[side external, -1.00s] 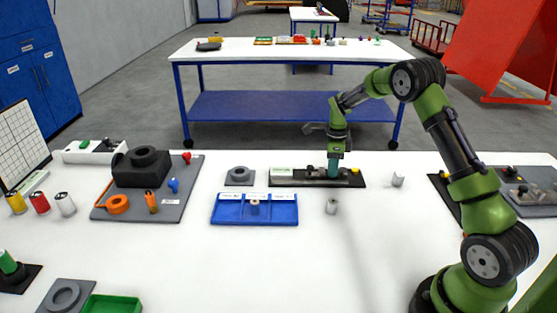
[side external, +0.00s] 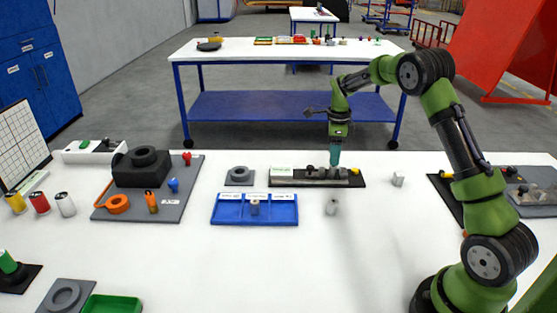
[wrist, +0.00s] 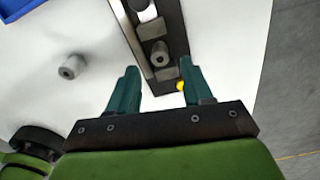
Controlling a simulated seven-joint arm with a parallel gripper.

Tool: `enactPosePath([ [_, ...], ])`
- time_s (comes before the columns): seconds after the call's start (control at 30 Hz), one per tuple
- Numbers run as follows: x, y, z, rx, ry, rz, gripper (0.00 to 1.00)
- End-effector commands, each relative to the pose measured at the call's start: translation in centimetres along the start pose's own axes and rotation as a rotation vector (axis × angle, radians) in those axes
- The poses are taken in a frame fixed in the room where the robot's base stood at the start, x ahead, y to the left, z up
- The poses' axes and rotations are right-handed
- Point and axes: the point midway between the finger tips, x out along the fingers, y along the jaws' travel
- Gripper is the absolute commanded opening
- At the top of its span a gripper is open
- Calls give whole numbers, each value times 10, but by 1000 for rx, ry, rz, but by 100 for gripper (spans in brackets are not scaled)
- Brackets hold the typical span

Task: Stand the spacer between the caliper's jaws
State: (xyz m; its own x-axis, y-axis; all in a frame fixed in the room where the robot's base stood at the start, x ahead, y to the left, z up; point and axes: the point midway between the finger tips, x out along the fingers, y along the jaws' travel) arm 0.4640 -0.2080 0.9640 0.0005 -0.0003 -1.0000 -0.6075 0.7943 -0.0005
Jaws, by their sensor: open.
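The caliper (side external: 290,179) lies on a black base in the middle of the white table. My gripper (side external: 335,158) is above the caliper's right part. It is open and empty, with one teal finger on each side in the wrist view (wrist: 158,72).
A loose grey cylinder (side external: 332,207) stands in front of the caliper, and a small grey piece (side external: 398,179) is to the right. A grey ring fixture (side external: 239,176) is left of the caliper.

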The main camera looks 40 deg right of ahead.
Motion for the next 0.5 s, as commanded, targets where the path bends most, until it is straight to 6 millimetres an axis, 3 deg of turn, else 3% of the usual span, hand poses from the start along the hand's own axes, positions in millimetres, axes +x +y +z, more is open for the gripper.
enactPosePath([
  [0.2,-45,0,0,-1,-1,-4,50],
  [0.5,-79,9,4,-58,-20,-11,50],
])
